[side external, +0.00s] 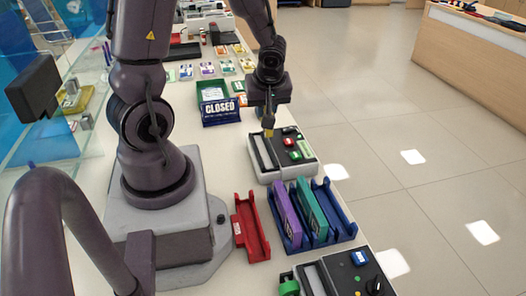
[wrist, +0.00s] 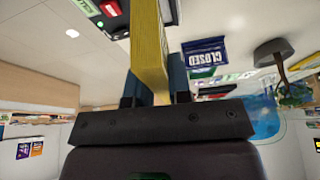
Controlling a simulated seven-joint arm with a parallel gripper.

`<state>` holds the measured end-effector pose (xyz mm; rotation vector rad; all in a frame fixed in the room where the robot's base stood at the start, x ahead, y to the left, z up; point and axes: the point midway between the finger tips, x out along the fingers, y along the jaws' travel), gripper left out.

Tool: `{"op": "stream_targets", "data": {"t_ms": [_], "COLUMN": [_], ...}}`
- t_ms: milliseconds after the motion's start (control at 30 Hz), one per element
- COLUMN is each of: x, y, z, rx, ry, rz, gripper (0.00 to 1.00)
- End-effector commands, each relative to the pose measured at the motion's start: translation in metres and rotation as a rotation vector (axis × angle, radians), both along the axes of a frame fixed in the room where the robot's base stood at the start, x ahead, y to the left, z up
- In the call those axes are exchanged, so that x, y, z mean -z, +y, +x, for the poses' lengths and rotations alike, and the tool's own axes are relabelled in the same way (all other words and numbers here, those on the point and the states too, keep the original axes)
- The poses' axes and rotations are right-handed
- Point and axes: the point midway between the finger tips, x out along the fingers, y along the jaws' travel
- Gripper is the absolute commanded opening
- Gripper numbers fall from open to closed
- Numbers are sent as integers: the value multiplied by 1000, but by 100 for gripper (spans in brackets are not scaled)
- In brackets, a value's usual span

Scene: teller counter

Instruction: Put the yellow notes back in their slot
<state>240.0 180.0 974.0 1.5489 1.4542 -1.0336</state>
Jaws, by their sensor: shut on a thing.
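My gripper (side external: 268,122) is shut on the yellow notes (wrist: 150,45), a thick bundle standing between its two fingers in the wrist view. In the side view only a small yellow end (side external: 268,133) shows below the fingers, at a grey and black counter machine (side external: 283,172). I cannot tell if the notes touch the machine. A blue rack (side external: 345,212) nearer the camera holds a purple bundle (side external: 286,212) and a teal bundle (side external: 311,209) upright, with an empty gap at its right side.
An empty red holder (side external: 250,228) lies left of the blue rack. A second machine (side external: 342,273) stands at the front. A CLOSED sign (side external: 221,112) and green tray (side external: 212,87) are behind, with small cards (side external: 207,69) beyond. The counter's right edge drops to the floor.

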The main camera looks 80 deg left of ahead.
Motion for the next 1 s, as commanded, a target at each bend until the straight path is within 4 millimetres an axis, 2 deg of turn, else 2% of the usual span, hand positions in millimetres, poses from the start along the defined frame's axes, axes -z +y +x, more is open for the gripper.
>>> {"op": "stream_targets", "data": {"t_ms": [133, 433, 700, 1000], "x": [0, 2, 45, 69], "y": [0, 0, -1, -1], "z": [0, 0, 0, 0], "rx": [-63, -65, -60, -61], "ry": [-1, 1, 7, 3], "rz": [-1, -2, -2, -1], "gripper": [0, 0, 0, 0]}}
